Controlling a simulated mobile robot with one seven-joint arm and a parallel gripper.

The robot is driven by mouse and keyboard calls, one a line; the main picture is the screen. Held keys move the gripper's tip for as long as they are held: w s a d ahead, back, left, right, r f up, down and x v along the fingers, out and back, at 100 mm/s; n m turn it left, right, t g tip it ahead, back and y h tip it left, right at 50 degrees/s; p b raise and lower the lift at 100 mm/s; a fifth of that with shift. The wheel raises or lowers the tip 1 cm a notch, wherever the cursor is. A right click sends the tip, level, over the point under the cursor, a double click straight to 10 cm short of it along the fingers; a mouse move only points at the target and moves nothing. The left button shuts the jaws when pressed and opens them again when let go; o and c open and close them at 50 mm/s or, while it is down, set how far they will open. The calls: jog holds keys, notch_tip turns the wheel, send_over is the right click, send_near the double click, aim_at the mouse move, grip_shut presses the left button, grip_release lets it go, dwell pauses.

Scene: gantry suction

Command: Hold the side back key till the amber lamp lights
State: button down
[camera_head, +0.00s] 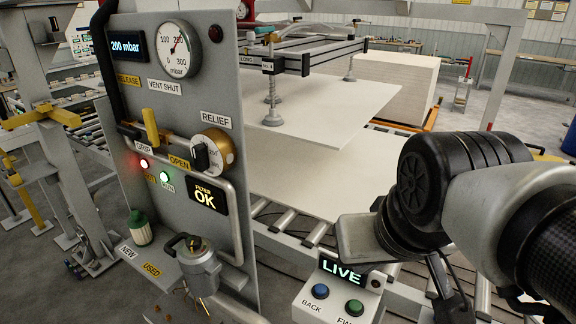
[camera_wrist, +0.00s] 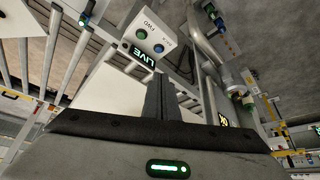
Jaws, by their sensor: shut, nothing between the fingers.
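A small key box (camera_head: 336,298) at the lower middle carries a blue BACK key (camera_head: 320,291), a green key (camera_head: 354,307) labelled FWD and a lit LIVE display (camera_head: 341,270). The wrist view shows the box upside down, with the BACK key (camera_wrist: 158,48) beyond my fingers. My gripper (camera_wrist: 160,80) is shut and empty, apart from the keys. My arm hides the fingers in the head view. The panel shows a glowing red lamp (camera_head: 143,163), a pale-green RUN lamp (camera_head: 164,177) and a dark red lamp (camera_head: 215,34). I cannot make out a lit amber lamp.
The grey panel (camera_head: 235,130) stands left of my arm, with a gauge (camera_head: 179,50), yellow handle (camera_head: 151,127) and RELIEF knob (camera_head: 207,155). A suction frame (camera_head: 300,55) is over a pale sheet (camera_head: 335,108). Rollers (camera_head: 285,221) lie behind the key box.

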jog(key=m+g+b, duration=0.5)
jog(key=m+b, duration=0.2)
send_over(321, 289)
jog(key=s, duration=0.1)
notch_tip(321, 289, down, 23)
jog(key=shift+a, duration=0.4)
jog(key=shift+s+f, duration=0.1)
jog(key=shift+f, duration=0.05)
jog(key=f, duration=0.4)
jog(key=f+b, duration=0.1)
jog(key=f, duration=0.4)
jog(key=w+f, duration=0.1)
jog(key=f, duration=0.3)
jog(key=shift+d+f, duration=0.3)
jog(key=shift+f, duration=0.1)
